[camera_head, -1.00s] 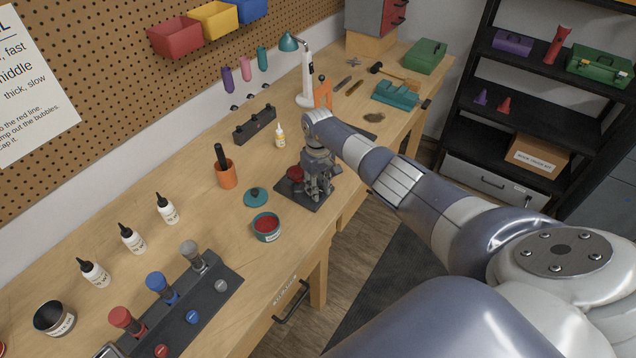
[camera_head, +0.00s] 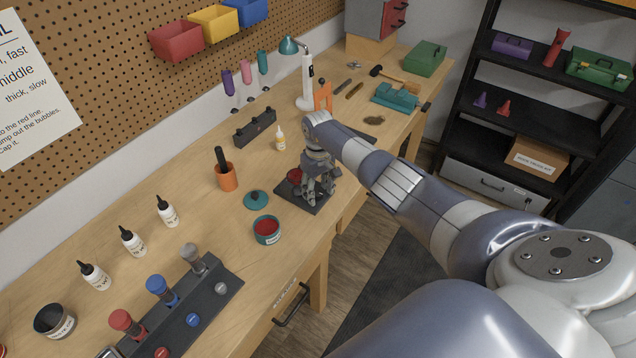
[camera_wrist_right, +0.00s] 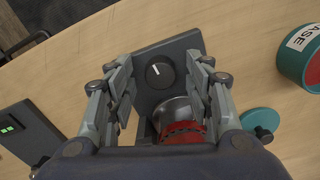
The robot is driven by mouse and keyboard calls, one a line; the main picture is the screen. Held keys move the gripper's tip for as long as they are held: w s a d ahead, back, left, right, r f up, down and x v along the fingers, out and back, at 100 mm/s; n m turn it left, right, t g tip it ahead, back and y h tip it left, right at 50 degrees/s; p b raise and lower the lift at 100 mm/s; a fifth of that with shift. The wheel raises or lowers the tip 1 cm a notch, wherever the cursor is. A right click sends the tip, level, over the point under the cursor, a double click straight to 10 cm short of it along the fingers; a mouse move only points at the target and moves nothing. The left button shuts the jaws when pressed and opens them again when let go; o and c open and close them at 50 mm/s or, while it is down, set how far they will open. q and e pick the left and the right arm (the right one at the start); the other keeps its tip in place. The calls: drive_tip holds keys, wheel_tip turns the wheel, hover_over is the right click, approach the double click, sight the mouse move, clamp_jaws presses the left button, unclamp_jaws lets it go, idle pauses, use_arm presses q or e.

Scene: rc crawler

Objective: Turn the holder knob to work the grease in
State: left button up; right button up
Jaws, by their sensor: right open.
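The holder (camera_head: 312,207) is a dark square plate on the bench, partly hidden by my right gripper in the head view. In the right wrist view its round black knob (camera_wrist_right: 159,75) carries a white mark pointing up and slightly left. Behind the knob a metal cup and a red toothed part (camera_wrist_right: 182,129) sit in the holder (camera_wrist_right: 180,46). My right gripper (camera_head: 319,196) points down over the holder. Its open fingers (camera_wrist_right: 160,88) stand on either side of the knob, with visible space between. Whether they touch it I cannot tell. My left gripper is not in view.
The open tin of red grease (camera_head: 267,229) and its teal lid (camera_head: 256,198) stand beside the holder. An orange cup (camera_head: 226,177) and a small bottle (camera_head: 280,138) are behind. A rack of coloured-handled tools (camera_head: 190,308) is at the front left.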

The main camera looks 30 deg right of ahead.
sight(318, 192)
drive_tip(key=shift+a+r, duration=0.1)
drive_tip(key=shift+r, duration=0.45)
wheel_tip(318, 192, up, 11)
idle(0.4)
